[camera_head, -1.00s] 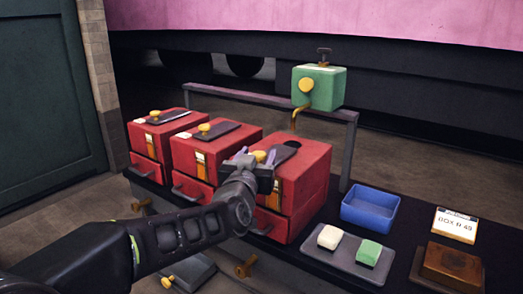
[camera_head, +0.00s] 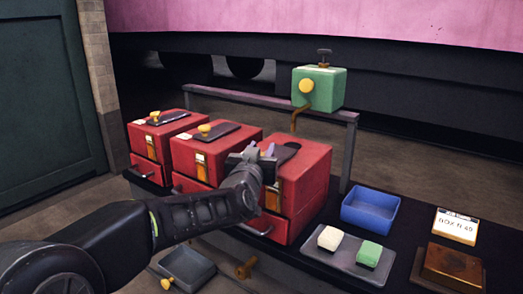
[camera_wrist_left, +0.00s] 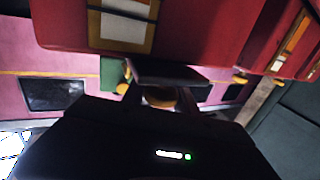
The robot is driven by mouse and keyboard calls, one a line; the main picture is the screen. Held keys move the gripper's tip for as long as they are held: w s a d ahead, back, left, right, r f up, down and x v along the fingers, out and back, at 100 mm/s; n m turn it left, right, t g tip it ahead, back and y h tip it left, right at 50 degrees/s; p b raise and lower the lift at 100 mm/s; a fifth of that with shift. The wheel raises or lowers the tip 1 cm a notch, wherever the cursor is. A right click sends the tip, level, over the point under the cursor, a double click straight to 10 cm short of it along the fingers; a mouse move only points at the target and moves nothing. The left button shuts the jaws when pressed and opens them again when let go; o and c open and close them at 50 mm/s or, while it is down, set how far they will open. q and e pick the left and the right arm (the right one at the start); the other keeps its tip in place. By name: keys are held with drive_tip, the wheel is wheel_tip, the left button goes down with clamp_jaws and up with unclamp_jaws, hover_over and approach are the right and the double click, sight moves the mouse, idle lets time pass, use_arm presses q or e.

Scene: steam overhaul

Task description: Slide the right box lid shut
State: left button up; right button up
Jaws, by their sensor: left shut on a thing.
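The right red box (camera_head: 303,190) stands at the right end of a row of three. The head view hides the knob behind the fingers. In the left wrist view the knob (camera_wrist_left: 160,97) sits between the fingers, against the dark lid (camera_wrist_left: 170,74), beside the red box (camera_wrist_left: 200,35). My right gripper is out of view.
Two similar red boxes, the middle (camera_head: 212,155) and left (camera_head: 160,135), carry lids with brass knobs. A green box (camera_head: 319,90) is on the rail behind. A blue tray (camera_head: 370,212) and a grey tray (camera_head: 345,262) with two small blocks lie to the right.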

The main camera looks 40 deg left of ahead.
use_arm(q)
clamp_jaws()
idle(0.8)
